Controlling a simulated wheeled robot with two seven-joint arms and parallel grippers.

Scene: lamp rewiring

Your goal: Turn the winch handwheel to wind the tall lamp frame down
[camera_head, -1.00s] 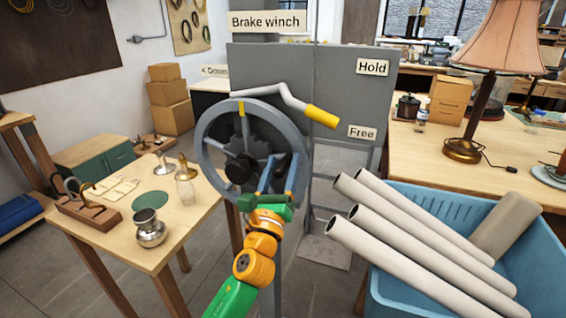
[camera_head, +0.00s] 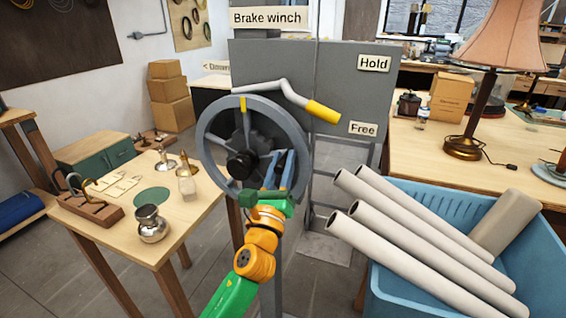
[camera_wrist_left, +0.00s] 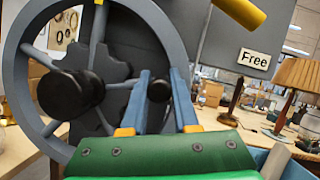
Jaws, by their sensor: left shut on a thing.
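The winch handwheel (camera_head: 207,150) is a grey spoked wheel with a black hub and a yellow mark at the top of its rim. It also shows in the left wrist view (camera_wrist_left: 18,75). My left gripper (camera_head: 281,156) is at the lower right of the wheel. In the left wrist view, its blue fingers (camera_wrist_left: 160,80) are shut on the wheel's black handle knob (camera_wrist_left: 159,90). The grey brake lever (camera_head: 283,88) has a yellow grip that points down right, just above the "Free" sign (camera_head: 363,129). My right gripper and the tall lamp frame are not in view.
The "Hold" sign (camera_head: 374,63) is on the grey winch panel (camera_head: 290,62). A blue crate (camera_head: 400,296) with several pale tubes stands at the right. A wooden table (camera_head: 165,232) with small metal parts stands close at the left.

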